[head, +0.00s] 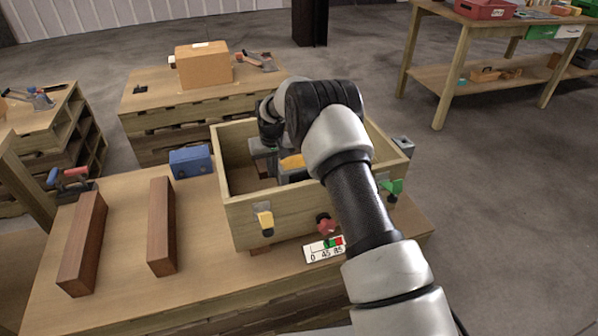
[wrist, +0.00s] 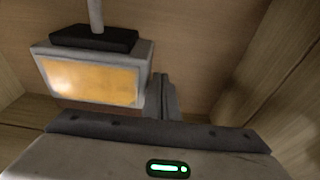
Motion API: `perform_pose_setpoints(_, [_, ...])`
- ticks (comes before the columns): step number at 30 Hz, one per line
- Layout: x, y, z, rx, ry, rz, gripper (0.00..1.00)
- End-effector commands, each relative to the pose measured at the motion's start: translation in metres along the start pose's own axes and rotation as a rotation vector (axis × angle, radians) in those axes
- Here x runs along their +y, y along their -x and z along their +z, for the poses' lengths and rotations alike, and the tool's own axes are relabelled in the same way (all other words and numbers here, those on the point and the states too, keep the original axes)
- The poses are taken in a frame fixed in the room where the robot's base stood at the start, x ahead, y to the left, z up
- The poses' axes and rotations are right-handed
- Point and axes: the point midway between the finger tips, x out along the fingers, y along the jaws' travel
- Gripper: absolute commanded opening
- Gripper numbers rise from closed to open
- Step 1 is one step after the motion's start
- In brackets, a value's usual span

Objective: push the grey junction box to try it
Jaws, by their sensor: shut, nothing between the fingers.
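A grey box with an amber face (wrist: 92,80) and a dark plate on top is inside the open wooden crate (head: 276,216). It is the likeliest match for the grey junction box. Its amber part (head: 293,162) also shows in the head view, partly hidden by my arm. My gripper (wrist: 164,92) is shut and empty, reaching down into the crate. Its fingers are close beside the right edge of the grey box in the wrist view; I cannot tell whether they touch it.
The crate's walls surround my gripper closely. Yellow (head: 265,219), red (head: 325,223) and green (head: 391,187) fittings are on the crate's outside. A numbered label (head: 324,249) lies in front. A blue box (head: 190,162) and two brown wooden bars (head: 161,226) stand to the left.

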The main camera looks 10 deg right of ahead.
Motion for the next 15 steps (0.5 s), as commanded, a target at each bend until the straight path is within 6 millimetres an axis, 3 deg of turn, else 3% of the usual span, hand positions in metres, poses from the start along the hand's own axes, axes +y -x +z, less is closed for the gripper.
perform_pose_setpoints(15, [0.0061, 0.0001, -0.0001, 0.0, 0.0, 0.002, 0.0])
